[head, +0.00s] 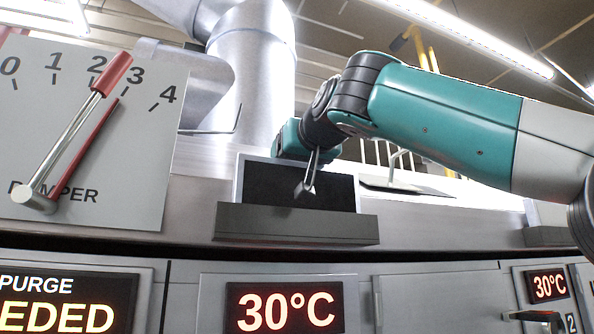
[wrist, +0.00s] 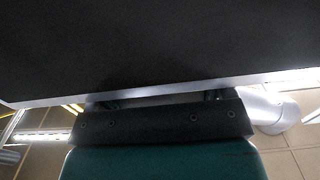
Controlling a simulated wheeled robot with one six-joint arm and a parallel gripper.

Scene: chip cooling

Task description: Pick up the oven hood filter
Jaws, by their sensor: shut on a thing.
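The oven hood filter (head: 262,188) is a dark flat panel with a thin silver frame. In the head view it stands upright, slightly tilted, behind the lip of a grey holder (head: 297,224), which hides its lower edge. My gripper (head: 308,187) reaches in from the upper right, with its metal finger over the front of the panel. It is shut on the filter near the top edge. In the wrist view the filter (wrist: 160,45) fills the upper half, and its silver edge lies close to my gripper (wrist: 162,98). The exact finger contact is partly hidden there.
A damper dial (head: 140,150) with a red-tipped lever stands at the left. A shiny duct (head: 255,80) rises behind the filter. A lit 30°C display (head: 287,307) is below the holder. Another silver-edged panel (head: 405,187) lies to the right, under my arm.

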